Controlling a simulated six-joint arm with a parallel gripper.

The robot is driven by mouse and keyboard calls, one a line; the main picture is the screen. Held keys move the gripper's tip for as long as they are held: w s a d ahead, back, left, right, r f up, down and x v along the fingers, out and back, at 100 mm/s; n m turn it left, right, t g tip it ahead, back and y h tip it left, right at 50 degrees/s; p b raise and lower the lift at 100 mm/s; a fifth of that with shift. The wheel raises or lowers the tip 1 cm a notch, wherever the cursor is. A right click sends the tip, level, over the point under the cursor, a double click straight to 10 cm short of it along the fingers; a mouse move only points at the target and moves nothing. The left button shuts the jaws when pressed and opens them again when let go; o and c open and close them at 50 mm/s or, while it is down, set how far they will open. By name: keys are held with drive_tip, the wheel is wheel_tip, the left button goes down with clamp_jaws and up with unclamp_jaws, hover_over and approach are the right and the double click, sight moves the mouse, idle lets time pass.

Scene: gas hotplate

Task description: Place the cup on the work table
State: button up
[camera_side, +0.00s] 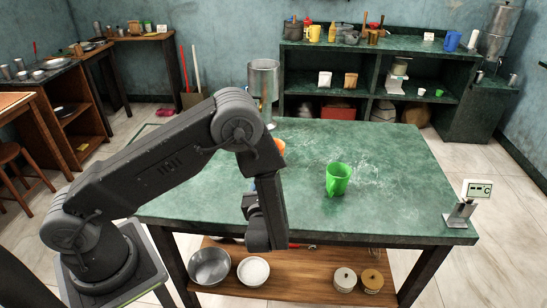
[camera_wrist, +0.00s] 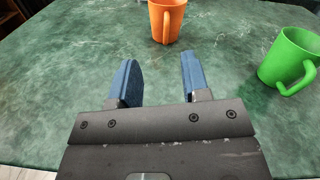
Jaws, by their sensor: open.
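A green cup (camera_side: 338,179) stands on the green work table (camera_side: 405,160), right of my arm in the side view. It also shows at the right edge of the wrist view (camera_wrist: 290,58), with its handle toward the lower part of the picture. An orange cup (camera_side: 280,146) is mostly hidden behind my arm in the side view. In the wrist view the orange cup (camera_wrist: 166,20) stands ahead of my fingers, its top cut off by the frame. My gripper (camera_wrist: 158,75) has two blue fingers, apart, with nothing between them. Its fingers are largely hidden in the side view.
A metal cylindrical vessel (camera_side: 264,85) stands at the table's back left. A small display stand (camera_side: 465,203) is at the front right corner. Bowls and jars sit on the wooden lower shelf (camera_side: 305,280). The table's right part is mostly clear.

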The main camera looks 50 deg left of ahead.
drive_tip(key=shift+w+f, duration=0.2)
drive_tip(key=shift+f, duration=0.1)
drive_tip(key=x, duration=0.8)
drive_tip(key=shift+w, duration=0.2)
drive_tip(key=shift+x, duration=2.55)
drive_tip(key=shift+w+d+f, duration=0.1)
drive_tip(key=shift+w, duration=0.05)
drive_tip(key=shift+c, duration=0.4)
clamp_jaws()
